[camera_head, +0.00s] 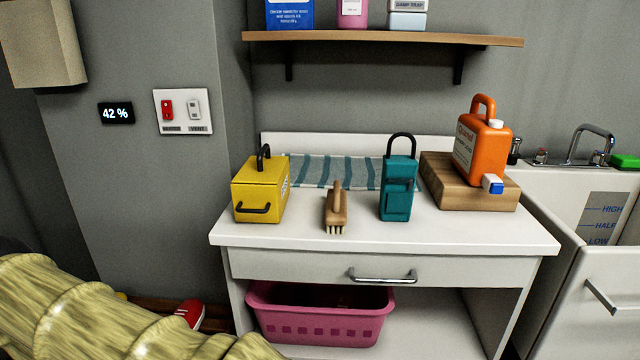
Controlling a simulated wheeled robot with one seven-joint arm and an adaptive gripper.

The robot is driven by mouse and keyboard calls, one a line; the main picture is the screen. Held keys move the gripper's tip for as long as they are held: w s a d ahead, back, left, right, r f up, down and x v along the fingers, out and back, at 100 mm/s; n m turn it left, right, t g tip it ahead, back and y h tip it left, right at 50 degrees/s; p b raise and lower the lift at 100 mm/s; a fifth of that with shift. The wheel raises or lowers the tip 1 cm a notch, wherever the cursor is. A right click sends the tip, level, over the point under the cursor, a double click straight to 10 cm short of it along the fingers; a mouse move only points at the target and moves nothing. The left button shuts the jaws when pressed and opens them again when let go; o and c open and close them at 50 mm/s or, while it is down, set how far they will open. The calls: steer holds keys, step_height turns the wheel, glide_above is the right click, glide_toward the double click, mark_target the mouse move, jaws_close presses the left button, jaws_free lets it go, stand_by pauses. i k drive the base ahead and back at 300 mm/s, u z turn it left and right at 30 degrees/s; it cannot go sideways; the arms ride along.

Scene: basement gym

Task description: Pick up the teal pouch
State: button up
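The teal pouch (397,188) stands upright on the white counter (450,232), right of its middle, with a dark loop handle on top and a pocket on its front. A wooden brush (337,207) lies to its left, bristles toward the front. A wooden block (464,182) bearing an orange jug (483,145) stands close to its right. A teal striped cloth (325,171) lies behind it. My gripper is not in view.
A yellow box (261,188) with black handles stands at the counter's left. A shelf (385,39) with several containers hangs above. Below are a drawer handle (382,277) and a pink basket (320,315). A sink (575,200) is at right.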

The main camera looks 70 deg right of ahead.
mark_target(399, 171)
steer(key=u, duration=0.55)
steer(key=i, duration=0.45)
steer(key=z, duration=3.65)
steer(key=k, duration=1)
steer(key=u, duration=0.65)
steer(key=i, duration=0.45)
steer(key=z, duration=0.2)
